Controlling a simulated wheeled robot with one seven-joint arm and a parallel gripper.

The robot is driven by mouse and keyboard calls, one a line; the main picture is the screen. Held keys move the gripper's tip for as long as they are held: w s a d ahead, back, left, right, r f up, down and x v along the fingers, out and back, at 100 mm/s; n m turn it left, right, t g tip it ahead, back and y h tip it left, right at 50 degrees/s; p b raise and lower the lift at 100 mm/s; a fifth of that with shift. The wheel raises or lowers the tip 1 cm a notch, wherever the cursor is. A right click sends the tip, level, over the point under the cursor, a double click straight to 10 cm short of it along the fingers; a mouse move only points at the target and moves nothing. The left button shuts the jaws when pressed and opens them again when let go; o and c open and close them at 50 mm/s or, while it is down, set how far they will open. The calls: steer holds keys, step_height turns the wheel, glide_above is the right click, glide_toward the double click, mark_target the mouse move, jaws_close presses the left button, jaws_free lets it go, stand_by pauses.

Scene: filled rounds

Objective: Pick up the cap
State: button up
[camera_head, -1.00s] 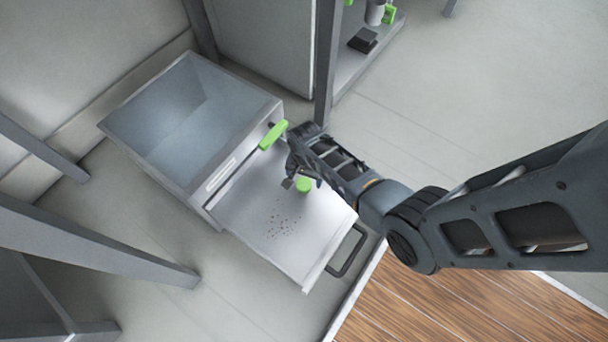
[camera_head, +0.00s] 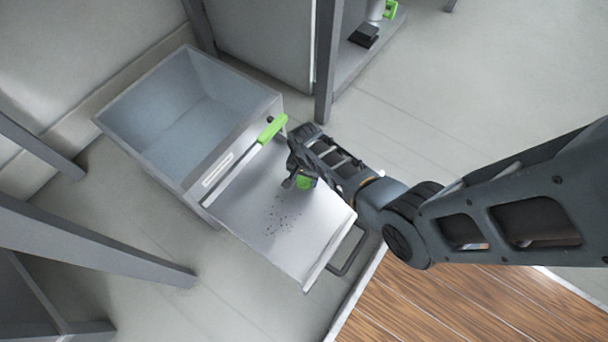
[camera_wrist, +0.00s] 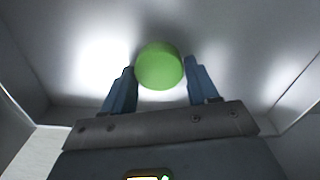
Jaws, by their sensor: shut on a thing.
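The cap is a round green piece (camera_head: 304,183) over the pale metal shelf (camera_head: 262,235). It also shows in the wrist view as a green disc (camera_wrist: 159,65) at the fingertips. My gripper (camera_wrist: 160,80) is shut on it, with one blue finger on each side. In the head view, my gripper (camera_head: 301,178) partly covers the cap. Whether the cap touches the shelf is hard to tell.
Dark specks (camera_head: 284,222) lie on the shelf near the cap. An open-topped grey bin (camera_head: 190,178) stands behind it. A green-handled tool (camera_head: 272,130) lies along the bin's front edge. A dark handle (camera_head: 349,252) is at the shelf's right end.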

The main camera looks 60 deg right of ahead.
steer(key=shift+c, duration=1)
step_height(320, 180, up, 4)
steer(key=p, duration=0.3)
steer(key=shift+r, duration=0.2)
steer(key=s+d+r+p, duration=0.5)
steer(key=s+d+r, duration=0.1)
steer(key=s+d, duration=0.2)
steer(key=shift+s+r, duration=0.3)
steer(key=shift+s, duration=0.05)
